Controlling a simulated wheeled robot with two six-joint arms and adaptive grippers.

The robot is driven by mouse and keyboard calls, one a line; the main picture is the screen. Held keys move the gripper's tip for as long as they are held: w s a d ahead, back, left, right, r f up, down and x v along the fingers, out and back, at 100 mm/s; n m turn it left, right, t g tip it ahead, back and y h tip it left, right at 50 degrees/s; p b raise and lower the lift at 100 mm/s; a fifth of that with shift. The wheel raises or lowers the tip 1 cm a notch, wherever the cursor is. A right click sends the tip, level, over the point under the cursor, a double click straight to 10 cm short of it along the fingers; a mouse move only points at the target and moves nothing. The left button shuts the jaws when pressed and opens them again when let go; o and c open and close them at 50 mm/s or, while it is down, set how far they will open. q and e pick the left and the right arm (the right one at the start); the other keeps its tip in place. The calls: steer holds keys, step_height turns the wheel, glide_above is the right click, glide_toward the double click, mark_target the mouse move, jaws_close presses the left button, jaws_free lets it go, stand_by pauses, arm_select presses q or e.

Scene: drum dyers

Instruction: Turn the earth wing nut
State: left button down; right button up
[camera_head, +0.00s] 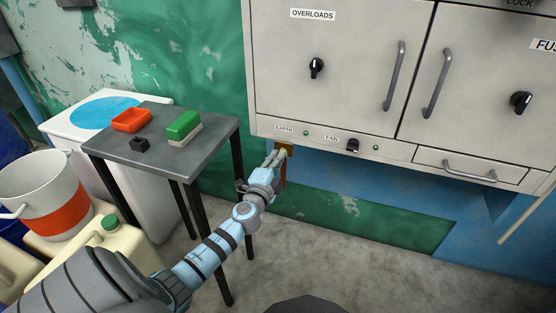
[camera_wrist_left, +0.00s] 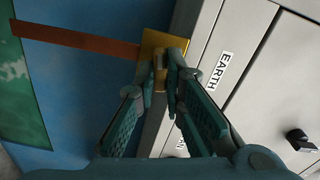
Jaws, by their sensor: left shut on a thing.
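The earth wing nut (camera_wrist_left: 160,72) is a small brass piece on a square brass plate (camera_wrist_left: 152,42) at the lower left corner of the grey cabinet, by the EARTH label (camera_wrist_left: 220,70). In the head view the brass plate (camera_head: 288,147) shows just beyond my fingertips. My left gripper (camera_head: 277,156) reaches up to it from below. In the left wrist view my left gripper (camera_wrist_left: 162,75) is shut on the wing nut, with one finger on each side. The fingers hide part of the nut. A brown strap (camera_wrist_left: 80,40) runs from the plate. My right gripper is not in view.
The cabinet (camera_head: 330,90) has handles, black knobs and a drawer (camera_head: 470,166). Buckets and jugs stand at the far left.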

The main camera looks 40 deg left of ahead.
arm_select(q)
steer(key=shift+m, duration=2.3)
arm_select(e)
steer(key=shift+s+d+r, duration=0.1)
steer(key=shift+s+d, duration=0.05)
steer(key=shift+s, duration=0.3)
arm_select(q)
steer(key=c, duration=1.7)
jaws_free()
